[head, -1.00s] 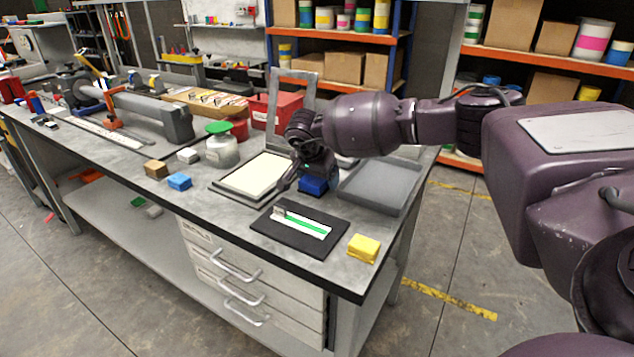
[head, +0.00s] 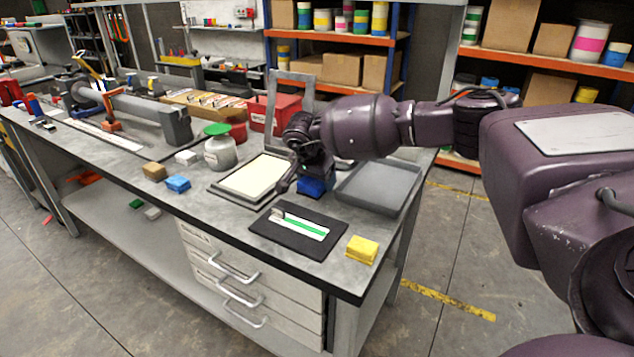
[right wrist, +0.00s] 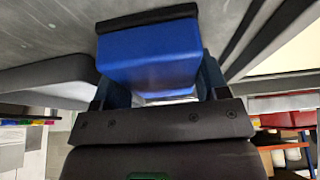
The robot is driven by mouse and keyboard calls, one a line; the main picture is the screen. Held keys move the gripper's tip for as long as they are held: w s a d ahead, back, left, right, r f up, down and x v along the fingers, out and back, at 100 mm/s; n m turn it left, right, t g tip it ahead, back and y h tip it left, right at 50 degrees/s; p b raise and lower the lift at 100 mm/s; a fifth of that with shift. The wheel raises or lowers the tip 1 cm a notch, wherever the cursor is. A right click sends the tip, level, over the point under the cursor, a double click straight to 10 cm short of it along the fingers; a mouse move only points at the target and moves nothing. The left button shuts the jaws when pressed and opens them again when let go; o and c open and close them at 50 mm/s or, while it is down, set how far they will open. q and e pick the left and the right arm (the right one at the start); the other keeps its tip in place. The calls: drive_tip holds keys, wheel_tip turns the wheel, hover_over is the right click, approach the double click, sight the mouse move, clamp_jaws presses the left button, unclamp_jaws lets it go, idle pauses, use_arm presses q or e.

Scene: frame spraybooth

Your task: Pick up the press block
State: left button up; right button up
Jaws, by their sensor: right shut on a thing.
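The press block, a blue block with a black strip along one edge, shows in the head view (head: 311,188) between the frame with the cream panel and the grey tray. In the right wrist view the blue block (right wrist: 150,62) fills the space between the fingers. My right gripper (head: 308,176) comes down over it from above and is shut on it; the right wrist view shows the gripper (right wrist: 155,92) with a finger on either side. The head view does not make clear whether the block touches the bench. My left gripper is not in view.
The grey tray (head: 403,191) is close on the right, and the framed cream panel (head: 232,190) close on the left. A black mat (head: 263,232) with a green-striped strip and a yellow block (head: 361,250) lie in front. A green-lidded jar (head: 220,155) stands further left.

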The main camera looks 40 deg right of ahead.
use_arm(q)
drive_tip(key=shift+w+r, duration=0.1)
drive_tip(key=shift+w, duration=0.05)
use_arm(e)
drive_tip(key=shift+r, duration=0.3)
wheel_tip(320, 180, up, 7)
drive_tip(key=shift+f+p, duration=0.1)
drive_tip(key=shift+p, duration=0.45)
use_arm(q)
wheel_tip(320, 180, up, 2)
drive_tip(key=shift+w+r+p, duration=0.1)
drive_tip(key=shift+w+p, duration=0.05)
drive_tip(key=shift+p, duration=0.55)
use_arm(e)
wheel_tip(320, 180, up, 13)
drive_tip(key=o, duration=0.5)
drive_tip(key=c, duration=0.3)
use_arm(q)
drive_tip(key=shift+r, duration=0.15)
use_arm(e)
drive_tip(key=shift+w+a, duration=0.1)
drive_tip(key=shift+c, duration=0.2)
